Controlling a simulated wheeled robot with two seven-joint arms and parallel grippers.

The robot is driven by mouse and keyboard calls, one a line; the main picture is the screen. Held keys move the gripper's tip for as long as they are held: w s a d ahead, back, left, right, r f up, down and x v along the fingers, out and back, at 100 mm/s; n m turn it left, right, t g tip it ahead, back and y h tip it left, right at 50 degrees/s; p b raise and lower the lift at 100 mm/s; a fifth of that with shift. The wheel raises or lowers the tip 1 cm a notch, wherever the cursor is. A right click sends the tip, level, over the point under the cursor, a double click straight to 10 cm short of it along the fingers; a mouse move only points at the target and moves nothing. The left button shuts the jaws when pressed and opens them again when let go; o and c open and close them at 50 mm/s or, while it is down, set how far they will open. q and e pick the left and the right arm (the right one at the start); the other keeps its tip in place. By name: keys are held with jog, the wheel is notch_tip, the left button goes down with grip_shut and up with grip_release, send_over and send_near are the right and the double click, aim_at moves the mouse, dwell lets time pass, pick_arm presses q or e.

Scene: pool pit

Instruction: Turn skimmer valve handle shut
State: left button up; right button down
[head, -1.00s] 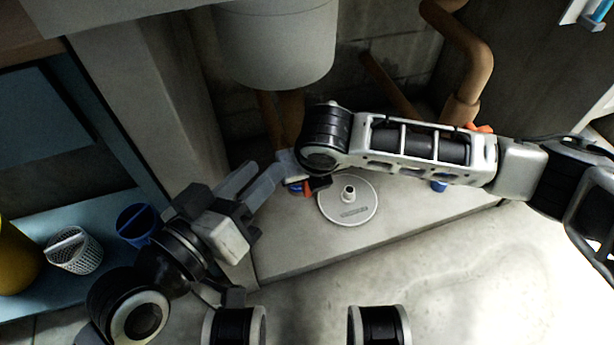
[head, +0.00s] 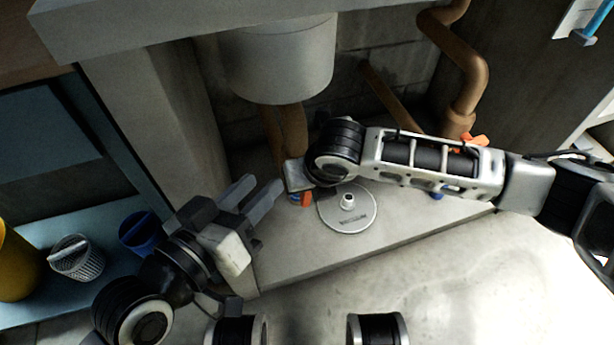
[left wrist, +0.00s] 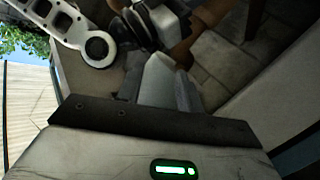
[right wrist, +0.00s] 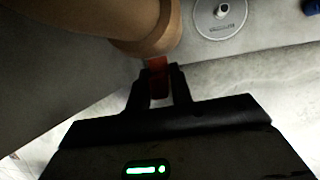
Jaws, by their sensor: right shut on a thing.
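A red-orange valve handle (head: 306,199) sits low by the brown pipes under the grey round vessel. In the right wrist view the handle (right wrist: 157,76) stands between the fingers of my right gripper (right wrist: 158,90), which is shut on it, next to a brown pipe (right wrist: 148,25). In the head view the right gripper's fingers are mostly hidden by its wrist. My left gripper (head: 262,184) is open and empty, to the left of the right wrist, with its fingers apart. In the left wrist view its fingers are partly visible against the right arm.
A white round lid (head: 348,208) lies on the concrete ledge just right of the handle. Another orange handle (head: 475,141) is on the right-hand pipe (head: 468,75). A grey vessel (head: 283,65) hangs above.

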jog(key=shift+w+d+m+g+y+p, duration=0.1)
jog(key=shift+d+m+g+y+p, duration=0.25)
jog(key=shift+y+p, duration=0.65)
pick_arm(q)
jog(key=shift+s+a+f+b, duration=0.15)
jog(key=shift+f+b, duration=0.2)
jog(key=shift+b, duration=0.7)
pick_arm(e)
jog(key=y, duration=0.3)
jog(key=shift+w+d+f+m+g, duration=0.1)
jog(key=shift+d+f+m+g, duration=0.15)
jog(key=shift+g, duration=0.1)
pick_arm(q)
jog(key=shift+r, duration=0.2)
pick_arm(e)
jog(key=c, duration=1.2)
grip_release()
jog(key=shift+c, duration=0.2)
